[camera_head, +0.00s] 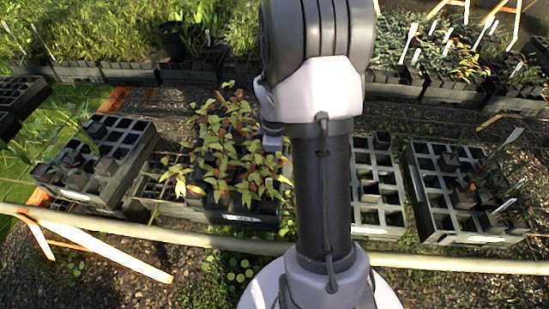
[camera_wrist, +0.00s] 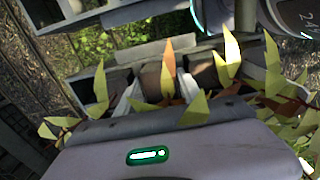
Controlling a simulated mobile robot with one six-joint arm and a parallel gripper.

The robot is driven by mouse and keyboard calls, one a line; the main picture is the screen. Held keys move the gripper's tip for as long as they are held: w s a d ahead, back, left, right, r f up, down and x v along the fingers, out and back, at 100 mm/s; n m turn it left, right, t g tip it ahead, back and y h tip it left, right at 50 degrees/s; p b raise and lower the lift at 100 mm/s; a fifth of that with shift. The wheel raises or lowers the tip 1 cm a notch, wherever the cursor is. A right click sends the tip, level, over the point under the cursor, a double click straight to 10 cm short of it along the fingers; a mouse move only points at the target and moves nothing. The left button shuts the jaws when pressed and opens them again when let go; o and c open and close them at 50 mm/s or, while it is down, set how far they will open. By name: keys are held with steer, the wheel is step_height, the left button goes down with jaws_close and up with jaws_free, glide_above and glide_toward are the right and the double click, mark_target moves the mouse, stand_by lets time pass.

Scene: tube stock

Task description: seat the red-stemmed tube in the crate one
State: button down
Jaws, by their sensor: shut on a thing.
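My gripper (camera_wrist: 157,92) shows in the wrist view, its pale fingers on either side of a brown square tube (camera_wrist: 152,78). It is shut on this tube, whose yellow-green leaves and reddish stem rise in front of the camera. The tube's lower part is hidden. In the head view my arm hides the gripper. Several red-stemmed plants (camera_head: 228,150) stand close together in a dark crate (camera_head: 262,219) left of my arm. A grey crate (camera_head: 397,190) with empty cells stands just right of my arm. I cannot read which crate is one.
A crate with several dark tubes (camera_head: 128,178) stands at left. Another crate (camera_head: 430,215) at right holds several dark-leaved tubes and empty cells. A pale rail (camera_head: 200,238) runs across the front. Rows of planted crates line the back. Other leaves crowd the gripper's right side.

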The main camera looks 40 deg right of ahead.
steer(key=shift+f, duration=0.15)
stand_by(0.3)
steer(key=c, duration=0.7)
jaws_free()
steer(key=shift+o, duration=0.2)
step_height(320, 180, up, 17)
steer(key=p, duration=0.8)
steer(key=shift+r, duration=0.2)
